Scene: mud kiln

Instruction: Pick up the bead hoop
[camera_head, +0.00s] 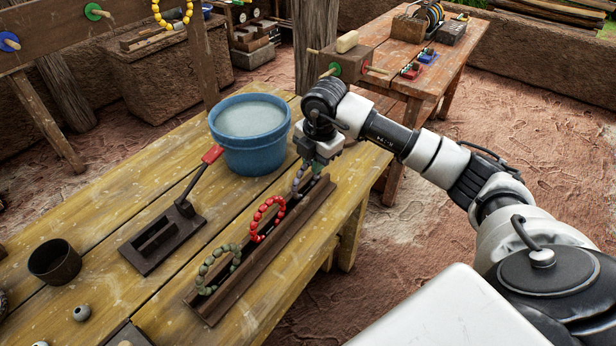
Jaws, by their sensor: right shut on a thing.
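My right gripper (310,172) reaches down over the far end of a dark wooden rack (245,268) on the yellow plank table. It is shut on a grey-blue bead hoop (299,178), which is mostly hidden by the gripper. I cannot tell whether this hoop is still touching the rack. A red bead hoop (254,227) stands upright in the middle of the rack, and a green bead hoop (202,274) stands at its near end. My left gripper is not in view.
A blue tub (250,155) of pale liquid stands just left of my right gripper. A dark cup (55,263) stands further left. A yellow bead hoop (156,15) hangs at the back left.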

